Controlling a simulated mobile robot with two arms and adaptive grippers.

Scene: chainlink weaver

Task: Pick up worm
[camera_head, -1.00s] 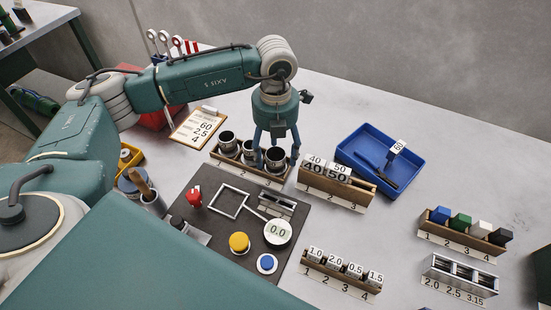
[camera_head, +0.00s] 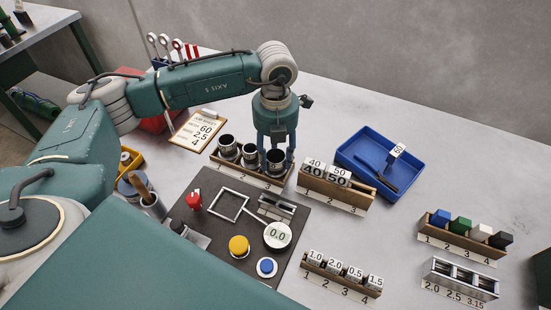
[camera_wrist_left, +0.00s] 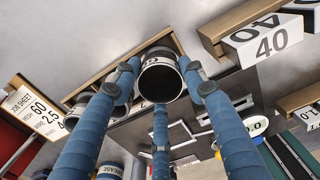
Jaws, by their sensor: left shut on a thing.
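My left gripper (camera_head: 276,164) points down over the right end of a wooden rack (camera_head: 243,172), which has several numbered places. It is shut on the rightmost of three dark-mouthed metal cylinders, which I take to be the worm (camera_head: 277,157). In the left wrist view the worm (camera_wrist_left: 160,82) stands between the blue fingers, with a number label on its rim that looks like 60. It appears upright and still in or just over its place; its lower part is hidden. Two similar cylinders (camera_head: 227,145) stand to its left. My right gripper is not in view.
A rack with 40 and 50 blocks (camera_head: 325,171) stands close to the right. Behind it is a blue tray (camera_head: 352,149) with a dark bar and labelled block. A dark mat (camera_head: 207,237) with fixtures lies in front. A job sheet clipboard (camera_head: 197,129) lies left.

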